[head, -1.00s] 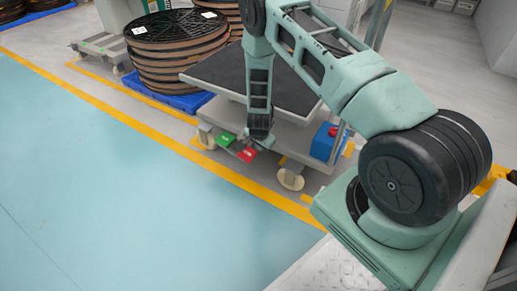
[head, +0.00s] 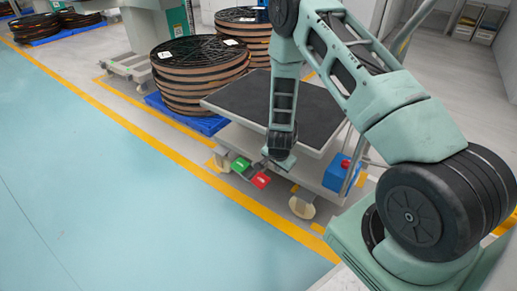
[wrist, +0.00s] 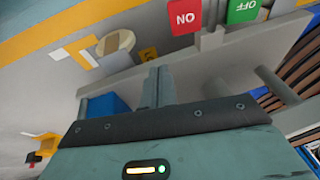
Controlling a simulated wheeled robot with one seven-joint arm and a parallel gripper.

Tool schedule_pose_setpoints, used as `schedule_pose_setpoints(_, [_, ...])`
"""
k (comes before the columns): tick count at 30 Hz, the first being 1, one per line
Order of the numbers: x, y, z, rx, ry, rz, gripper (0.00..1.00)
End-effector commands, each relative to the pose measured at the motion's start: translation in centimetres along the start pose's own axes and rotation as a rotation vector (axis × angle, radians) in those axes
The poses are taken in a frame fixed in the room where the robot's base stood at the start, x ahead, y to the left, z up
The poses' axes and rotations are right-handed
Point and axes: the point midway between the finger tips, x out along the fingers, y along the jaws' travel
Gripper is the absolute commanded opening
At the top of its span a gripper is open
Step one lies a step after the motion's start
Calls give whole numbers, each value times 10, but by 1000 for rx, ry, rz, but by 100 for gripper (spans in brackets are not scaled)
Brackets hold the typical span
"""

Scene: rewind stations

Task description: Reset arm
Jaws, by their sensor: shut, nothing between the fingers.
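My arm is raised and bent, with its lower part hanging down in front of the cart (head: 300,100) in the head view. My gripper (head: 268,163) is at the bottom of that part, beside the cart's front edge and close to the red and green pedals. In the wrist view my gripper (wrist: 158,75) is shut and empty, its fingers together. In the head view, the red pedal (head: 261,180) is right of the green pedal (head: 240,165).
A blue container (head: 338,174) sits on the cart's lower shelf. Stacked reels (head: 195,85) stand on a blue pallet (head: 205,124) behind left. A cart wheel (head: 302,207) is near the yellow floor line (head: 255,207). The teal floor (head: 110,200) at left is clear.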

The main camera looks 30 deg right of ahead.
Motion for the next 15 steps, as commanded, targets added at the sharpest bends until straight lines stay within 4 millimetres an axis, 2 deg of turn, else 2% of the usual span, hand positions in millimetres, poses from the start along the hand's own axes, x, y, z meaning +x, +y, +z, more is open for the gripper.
schedule_pose_setpoints(5, [0, 0, 0, 0, 0, 0, 0])
schedule_pose_setpoints(8, [-7, -6, 4, -18, -12, -9, 0])
schedule_pose_setpoints(11, [-31, -26, 22, -87, -55, -39, 0])
schedule_pose_setpoints(14, [-76, -52, 54, -219, -130, -86, 0])
schedule_pose_setpoints(15, [-98, -61, 70, -289, -165, -107, 0])
